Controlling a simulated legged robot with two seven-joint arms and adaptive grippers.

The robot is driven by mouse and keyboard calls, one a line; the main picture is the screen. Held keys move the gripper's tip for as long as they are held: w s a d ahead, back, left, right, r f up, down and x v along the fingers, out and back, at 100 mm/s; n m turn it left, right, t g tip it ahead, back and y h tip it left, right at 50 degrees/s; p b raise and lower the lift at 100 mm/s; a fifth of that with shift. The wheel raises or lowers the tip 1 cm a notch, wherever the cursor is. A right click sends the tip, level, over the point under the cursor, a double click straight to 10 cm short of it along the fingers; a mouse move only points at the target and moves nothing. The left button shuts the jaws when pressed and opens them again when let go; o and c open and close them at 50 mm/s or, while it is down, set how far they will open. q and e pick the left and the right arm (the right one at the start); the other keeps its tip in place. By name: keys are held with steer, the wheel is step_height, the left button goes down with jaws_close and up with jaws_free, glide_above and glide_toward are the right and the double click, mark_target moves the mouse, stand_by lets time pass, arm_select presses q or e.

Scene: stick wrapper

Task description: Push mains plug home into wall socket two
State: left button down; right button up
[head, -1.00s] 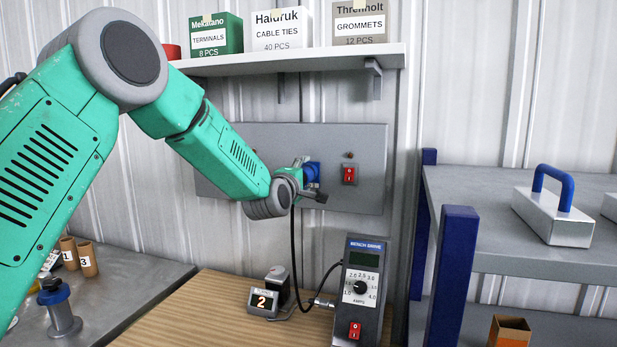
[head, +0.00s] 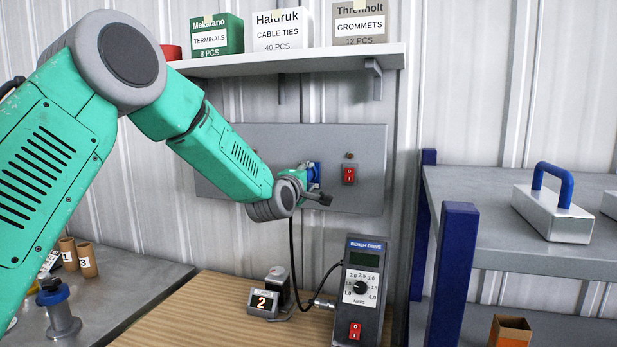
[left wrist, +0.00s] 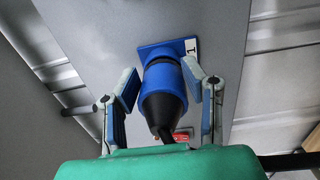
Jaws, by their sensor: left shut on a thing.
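In the left wrist view the mains plug (left wrist: 162,78) has a blue body and a black tapered cord end. My left gripper (left wrist: 162,86) is shut on it, one finger on each side. The plug's front end is at a square blue wall socket (left wrist: 168,46), lined up with it; I cannot tell how deep it sits. A white tag beside this socket (left wrist: 192,46) seems to read 1. In the head view my left gripper (head: 310,184) is at the grey wall panel (head: 365,142), and the arm hides most of the plug. No second socket shows; my arm covers part of the panel. My right gripper is not in view.
A red switch (head: 349,175) is right of the gripper. The black cord (head: 291,240) hangs to the bench. A shelf (head: 290,60) with boxes is above.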

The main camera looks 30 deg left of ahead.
arm_select(q)
steer(key=shift+s+a+f, duration=0.25)
steer(key=shift+a, duration=0.25)
steer(key=shift+s+a, duration=0.1)
steer(key=shift+s, duration=0.95)
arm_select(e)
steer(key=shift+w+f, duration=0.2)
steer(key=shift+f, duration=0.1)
arm_select(q)
steer(key=shift+s+r, duration=0.1)
steer(key=shift+r, duration=0.05)
